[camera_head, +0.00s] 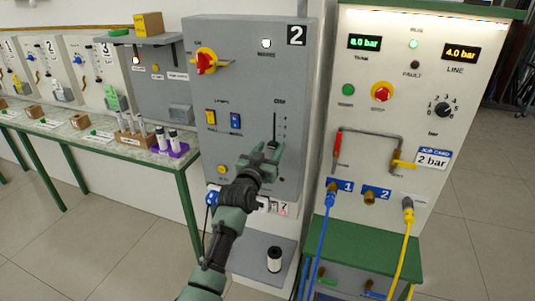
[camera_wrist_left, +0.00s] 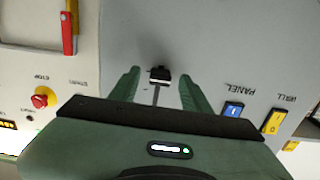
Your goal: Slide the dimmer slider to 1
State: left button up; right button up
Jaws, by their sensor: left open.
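The dimmer slider is on the grey panel marked 2 (camera_head: 231,88). Its dark slot (camera_head: 275,126) runs vertically above my gripper in the head view. The black slider knob (camera_wrist_left: 160,74) shows in the left wrist view, between the fingertips and apart from both. The slot continues from the knob toward the gripper body, which hides the rest. My left gripper (camera_head: 266,152) is open in front of the panel, around the knob but not closed on it. The head view does not show the knob clearly. My right gripper is not in view.
A yellow switch (camera_head: 210,118) and a blue switch (camera_head: 235,121) sit left of the slider, with a red knob (camera_head: 206,61) above. The white panel (camera_head: 372,110) stands to the right with hoses. A black-topped cylinder (camera_head: 274,259) stands on a low grey shelf below.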

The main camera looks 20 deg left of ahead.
pick_arm(q)
jog(key=s+b, duration=0.2)
jog(key=s, duration=0.5)
jog(key=shift+s+a, duration=0.15)
jog(key=shift+s, duration=0.2)
jog(key=s+d+f+g+b, duration=0.1)
jog(key=s+f+g, duration=0.25)
jog(key=f, duration=1.45)
jog(key=s+d+f+g+b, duration=0.1)
jog(key=s+f+g, duration=0.3)
jog(key=f, duration=1.4)
jog(key=s+f+m+g, duration=0.1)
jog(key=s+f+g, duration=0.2)
jog(key=s+f, duration=1.6)
jog(key=s+f+g, duration=0.2)
jog(key=s+f, duration=0.3)
jog(key=s, duration=0.6)
jog(key=s+a+f+g+b, duration=0.1)
jog(key=s+f, duration=0.4)
jog(key=s, duration=0.7)
jog(key=s+a+f+m+g+b, duration=0.1)
jog(key=s+f+g, duration=0.2)
jog(key=s, duration=0.9)
notch_tip(320, 180, down, 3)
jog(key=shift+a+r+y, duration=0.1)
jog(key=shift+a+y, duration=0.15)
jog(key=shift+y, duration=0.05)
